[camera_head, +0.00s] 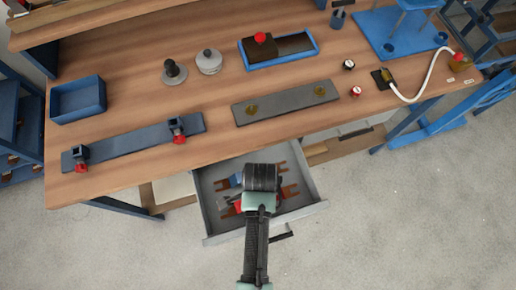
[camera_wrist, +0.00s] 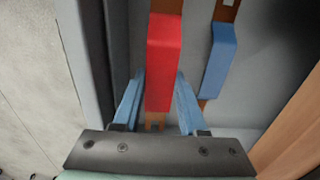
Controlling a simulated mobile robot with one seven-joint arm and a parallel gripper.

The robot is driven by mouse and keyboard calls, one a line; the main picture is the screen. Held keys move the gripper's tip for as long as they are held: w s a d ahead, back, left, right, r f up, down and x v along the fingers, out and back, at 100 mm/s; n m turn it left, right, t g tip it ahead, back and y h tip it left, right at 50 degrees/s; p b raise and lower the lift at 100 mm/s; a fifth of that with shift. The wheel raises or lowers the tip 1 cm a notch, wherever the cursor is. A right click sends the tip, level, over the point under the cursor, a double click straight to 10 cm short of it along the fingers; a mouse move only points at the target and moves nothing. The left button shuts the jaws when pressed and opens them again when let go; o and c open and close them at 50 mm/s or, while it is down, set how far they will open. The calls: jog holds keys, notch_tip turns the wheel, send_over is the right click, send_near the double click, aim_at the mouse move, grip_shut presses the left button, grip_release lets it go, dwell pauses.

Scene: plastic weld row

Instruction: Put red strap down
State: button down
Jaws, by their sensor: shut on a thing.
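The red strap (camera_wrist: 163,60), a red block with copper-coloured ends, stands between the blue fingers of my gripper (camera_wrist: 157,80) in the wrist view. My gripper is shut on it. In the head view my wrist hangs over the open grey drawer (camera_head: 312,209) and hides most of the strap; a bit of red shows to its left. A blue strap (camera_wrist: 219,55) with copper ends lies to the right of the red one in the wrist view. Whether the red strap touches the drawer floor I cannot tell.
Above the drawer is the wooden workbench (camera_head: 215,118) with a grey plate (camera_head: 286,101), a dark bar with red-knobbed clamps (camera_head: 135,142), a blue bin (camera_head: 78,99) and a blue tray (camera_head: 281,66). Open concrete floor (camera_head: 400,225) lies in front and to the right.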

jog(key=shift+f+b, duration=0.3)
jog(key=shift+f, duration=1.8)
jog(key=shift+c, duration=2.2)
grip_release()
jog(key=shift+f, duration=0.15)
